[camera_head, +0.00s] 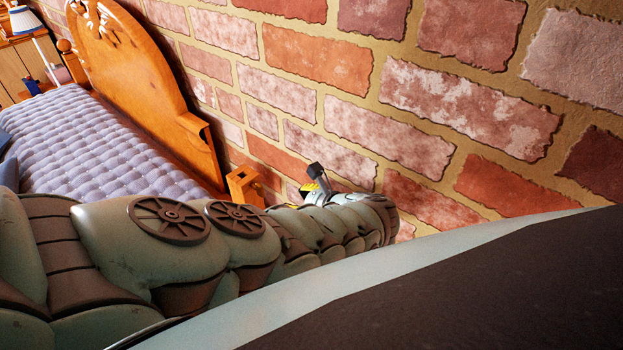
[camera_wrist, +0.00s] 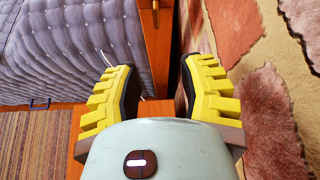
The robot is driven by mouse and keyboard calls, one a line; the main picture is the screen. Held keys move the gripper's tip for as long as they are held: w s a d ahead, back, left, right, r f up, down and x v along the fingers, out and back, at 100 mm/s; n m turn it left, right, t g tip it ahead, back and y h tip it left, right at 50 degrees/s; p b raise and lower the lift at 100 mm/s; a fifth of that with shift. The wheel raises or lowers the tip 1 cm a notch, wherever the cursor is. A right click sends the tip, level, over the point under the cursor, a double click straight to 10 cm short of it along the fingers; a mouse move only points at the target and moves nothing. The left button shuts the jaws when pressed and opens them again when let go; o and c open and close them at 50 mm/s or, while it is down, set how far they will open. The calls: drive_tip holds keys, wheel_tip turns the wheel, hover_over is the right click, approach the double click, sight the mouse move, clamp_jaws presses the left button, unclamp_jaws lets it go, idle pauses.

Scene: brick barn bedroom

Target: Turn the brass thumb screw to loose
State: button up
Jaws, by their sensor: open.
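I cannot make out the brass thumb screw in either view. My gripper (camera_wrist: 156,75) is open in the wrist view, its two yellow ribbed fingers apart with nothing between them. A wooden bed post (camera_wrist: 157,45) stands beyond the gap between the fingers. In the head view my gripper is mostly hidden behind my own arm, and only a little yellow shows near the low wooden post (camera_head: 243,187) by the wall.
The bed's tufted grey-lilac mattress (camera_head: 85,140) and carved wooden headboard (camera_head: 140,75) are at left. The brick wall (camera_head: 420,110) runs close along the right. In the wrist view, a striped rug (camera_wrist: 32,140) lies at lower left. A lamp (camera_head: 25,20) stands at far left.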

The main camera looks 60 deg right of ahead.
sight(263, 191)
drive_tip(key=shift+m+t, duration=0.5)
drive_tip(key=shift+t, duration=0.3)
drive_tip(key=b+x, duration=0.9)
drive_tip(key=x, duration=0.2)
drive_tip(key=shift+w+f, duration=0.1)
drive_tip(key=shift+w, duration=0.25)
drive_tip(key=shift+b+x, duration=1.1)
drive_tip(key=shift+b, duration=0.05)
drive_tip(key=shift+w+r, duration=0.15)
drive_tip(key=shift+r, duration=0.1)
drive_tip(key=shift+c, duration=0.3)
clamp_jaws()
